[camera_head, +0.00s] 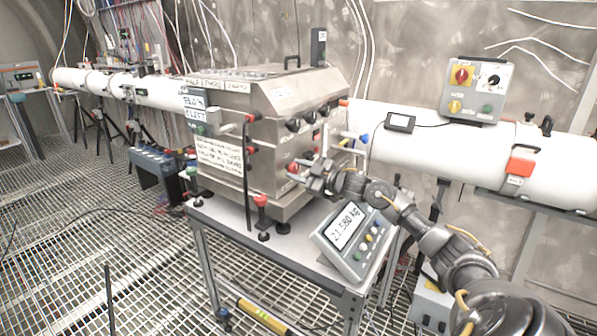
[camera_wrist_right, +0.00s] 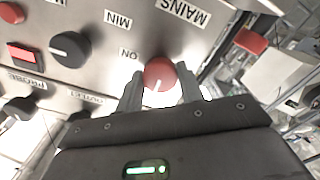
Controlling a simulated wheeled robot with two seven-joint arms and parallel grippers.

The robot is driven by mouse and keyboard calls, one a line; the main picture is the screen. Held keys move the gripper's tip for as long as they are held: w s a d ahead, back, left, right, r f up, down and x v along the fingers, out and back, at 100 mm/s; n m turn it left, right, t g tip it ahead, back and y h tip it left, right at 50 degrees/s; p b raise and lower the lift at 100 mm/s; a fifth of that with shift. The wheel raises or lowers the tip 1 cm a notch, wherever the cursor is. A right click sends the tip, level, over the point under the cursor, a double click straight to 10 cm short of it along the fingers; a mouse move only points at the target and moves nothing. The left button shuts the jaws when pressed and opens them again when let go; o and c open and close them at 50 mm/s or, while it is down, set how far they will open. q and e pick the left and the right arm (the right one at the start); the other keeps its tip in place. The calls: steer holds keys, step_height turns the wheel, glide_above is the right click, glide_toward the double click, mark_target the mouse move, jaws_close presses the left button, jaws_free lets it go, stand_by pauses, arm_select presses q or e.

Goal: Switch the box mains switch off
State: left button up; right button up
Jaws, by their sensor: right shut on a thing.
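The mains switch is a round red knob with a white pointer line on the front panel of the steel box (camera_head: 272,135). The knob (camera_wrist_right: 159,74) sits near a "MAINS" label and an "ON" label in the right wrist view. In the head view the red knob (camera_head: 292,168) shows just left of my right gripper (camera_head: 306,178). In the right wrist view the fingers of my right gripper (camera_wrist_right: 160,90) stand on either side of the knob, shut on it. The white line points downward in that picture, slightly left. My left gripper is not in view.
Black knobs (camera_wrist_right: 69,49) and a lit red rocker switch (camera_wrist_right: 25,54) sit beside the mains knob. A white pipe (camera_head: 420,150) runs behind.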

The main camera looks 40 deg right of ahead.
steer(key=o, duration=1)
steer(key=shift+r, duration=0.3)
step_height(320, 180, up, 3)
steer(key=shift+f, duration=0.15)
steer(key=s+a+r+b, duration=0.1)
steer(key=s+a+r, duration=0.1)
steer(key=s+r, duration=0.1)
steer(key=s+a+r, duration=0.3)
steer(key=s, duration=0.1)
steer(key=s+a+r+b, duration=0.1)
steer(key=s+a+r, duration=0.2)
steer(key=s, duration=0.1)
steer(key=shift+s+r+b, duration=0.1)
steer(key=shift+s+b, duration=0.05)
steer(key=shift+b, duration=0.2)
